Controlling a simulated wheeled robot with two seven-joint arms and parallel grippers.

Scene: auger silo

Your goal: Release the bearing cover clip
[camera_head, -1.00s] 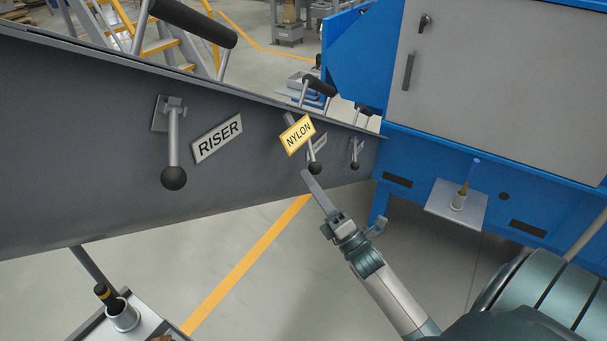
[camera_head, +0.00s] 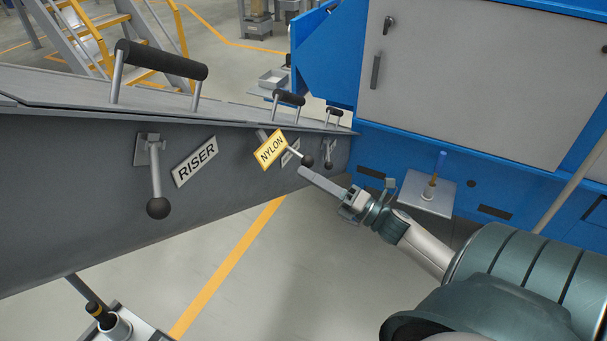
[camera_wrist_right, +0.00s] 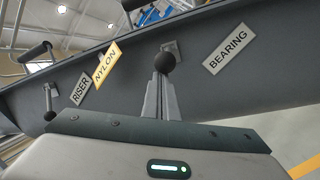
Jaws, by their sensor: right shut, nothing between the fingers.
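The bearing cover clip is a lever with a black ball end (camera_head: 307,160) on the dark grey beam. In the right wrist view the ball (camera_wrist_right: 165,62) hides most of the stem, just left of the BEARING label (camera_wrist_right: 228,50). That label (camera_head: 291,152) is mostly hidden in the head view. My right gripper (camera_head: 303,173) is shut and empty, its fingertips just below the ball; whether they touch it I cannot tell. The fingers (camera_wrist_right: 159,82) also show in the wrist view. My left gripper is out of view.
A similar lever (camera_head: 157,208) hangs straight down beside the RISER label (camera_head: 195,161). Another small lever (camera_head: 328,161) is farther along the beam. A blue cabinet (camera_head: 400,150) with a small shelf (camera_head: 415,202) stands at right.

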